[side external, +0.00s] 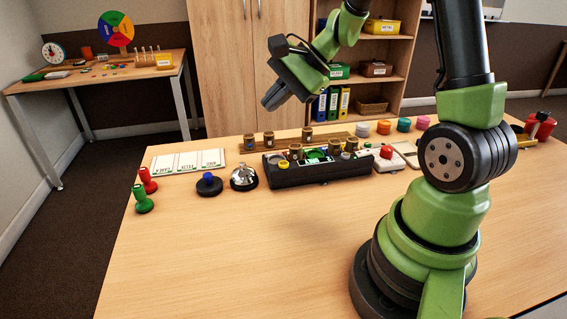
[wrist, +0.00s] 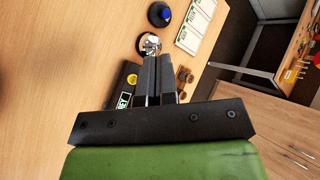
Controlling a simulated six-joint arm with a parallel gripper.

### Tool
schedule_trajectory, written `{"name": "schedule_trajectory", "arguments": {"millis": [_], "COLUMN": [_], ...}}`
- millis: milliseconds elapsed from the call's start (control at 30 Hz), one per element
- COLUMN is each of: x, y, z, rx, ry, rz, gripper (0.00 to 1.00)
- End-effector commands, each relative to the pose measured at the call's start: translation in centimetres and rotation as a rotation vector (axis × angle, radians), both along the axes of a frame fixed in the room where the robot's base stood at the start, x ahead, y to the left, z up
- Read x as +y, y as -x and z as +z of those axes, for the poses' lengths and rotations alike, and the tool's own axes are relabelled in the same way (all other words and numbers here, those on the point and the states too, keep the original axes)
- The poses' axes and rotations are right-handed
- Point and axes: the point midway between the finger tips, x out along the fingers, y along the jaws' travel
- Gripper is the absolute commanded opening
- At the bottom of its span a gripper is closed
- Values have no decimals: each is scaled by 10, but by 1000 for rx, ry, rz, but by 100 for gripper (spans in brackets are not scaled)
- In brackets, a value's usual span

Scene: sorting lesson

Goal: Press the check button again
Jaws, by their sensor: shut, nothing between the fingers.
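No button is plainly marked as the check button. A red button (side external: 386,152) tops a white box, right of a black console (side external: 318,173) with a green display and a yellow button (side external: 283,163). A blue-topped black button (side external: 209,184) and a silver bell (side external: 244,178) stand left of the console. My gripper (side external: 271,100) is shut and empty, high above the table and touching nothing. In the wrist view its fingers (wrist: 158,60) reach toward the bell (wrist: 149,43) and hide part of the console (wrist: 118,78); the blue-topped button (wrist: 159,14) shows beyond.
Small brown cups stand on a wooden rack (side external: 345,136) and on the console. Coloured discs (side external: 383,128) line the back right. The front table is clear.

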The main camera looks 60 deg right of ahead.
Motion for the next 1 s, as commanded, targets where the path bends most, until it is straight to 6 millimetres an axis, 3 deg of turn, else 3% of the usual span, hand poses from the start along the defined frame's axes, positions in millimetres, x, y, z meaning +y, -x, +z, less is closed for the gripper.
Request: {"name": "schedule_trajectory", "arguments": {"millis": [100, 300, 767, 1000], "x": [-28, -52, -55, -54], "y": [-7, -11, -11, -11], "z": [-25, -47, -51, -72], "rx": [23, 35, 37, 40], "ry": [-82, -149, -159, -165], "rz": [-136, -260, -280, -279], "gripper": [0, 0, 0, 0]}}
